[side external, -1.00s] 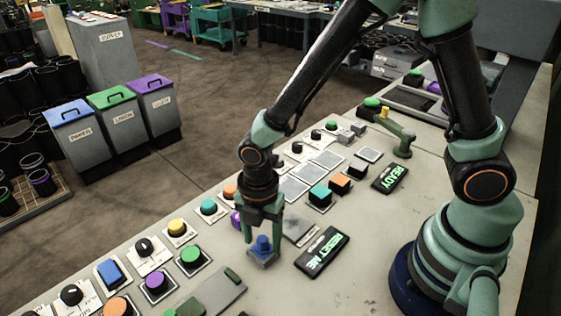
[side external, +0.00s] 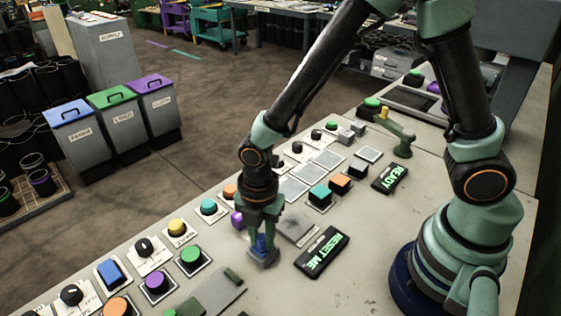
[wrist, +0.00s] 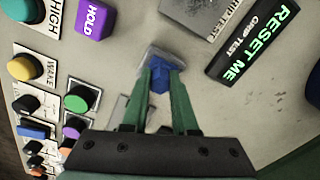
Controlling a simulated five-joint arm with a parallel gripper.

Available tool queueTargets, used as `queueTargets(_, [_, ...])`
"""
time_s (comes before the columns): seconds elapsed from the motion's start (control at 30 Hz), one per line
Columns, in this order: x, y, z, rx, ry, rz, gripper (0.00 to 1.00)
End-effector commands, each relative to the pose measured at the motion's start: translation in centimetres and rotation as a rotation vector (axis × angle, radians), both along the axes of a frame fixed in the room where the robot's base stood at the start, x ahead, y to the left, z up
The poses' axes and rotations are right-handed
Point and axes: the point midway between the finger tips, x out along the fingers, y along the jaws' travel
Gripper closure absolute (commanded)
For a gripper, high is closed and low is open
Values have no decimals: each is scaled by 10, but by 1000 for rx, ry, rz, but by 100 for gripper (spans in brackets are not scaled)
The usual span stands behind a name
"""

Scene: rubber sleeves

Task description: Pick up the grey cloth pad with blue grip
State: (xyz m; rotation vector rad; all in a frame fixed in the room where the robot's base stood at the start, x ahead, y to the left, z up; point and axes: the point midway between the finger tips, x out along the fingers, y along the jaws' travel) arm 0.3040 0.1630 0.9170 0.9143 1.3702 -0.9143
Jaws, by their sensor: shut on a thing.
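The grey cloth pad (side external: 262,258) with its blue grip (side external: 261,242) is on the bench top in the side view. In the wrist view the pad's grey edge (wrist: 152,55) shows beyond my fingertips, and the blue grip (wrist: 161,78) sits between them. My gripper (side external: 262,240) points down over the pad, with its green fingers shut on the blue grip; it also shows in the wrist view (wrist: 163,73). The fingers hide part of the grip and pad. I cannot tell any gap between pad and bench.
A black "RESET ME" sign (side external: 322,252) lies just right of the pad. A grey plate (side external: 297,228) lies behind it. A purple "HOLD" block (wrist: 95,18) and a green button (side external: 191,256) are to the left.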

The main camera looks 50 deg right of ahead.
Motion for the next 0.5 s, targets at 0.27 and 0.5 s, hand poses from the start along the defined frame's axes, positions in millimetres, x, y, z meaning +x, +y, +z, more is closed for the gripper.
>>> queueTargets(0.27, [1,1,37,4,-7,0,100])
queueTargets(0.5, [2,1,105,5,-10,0,100])
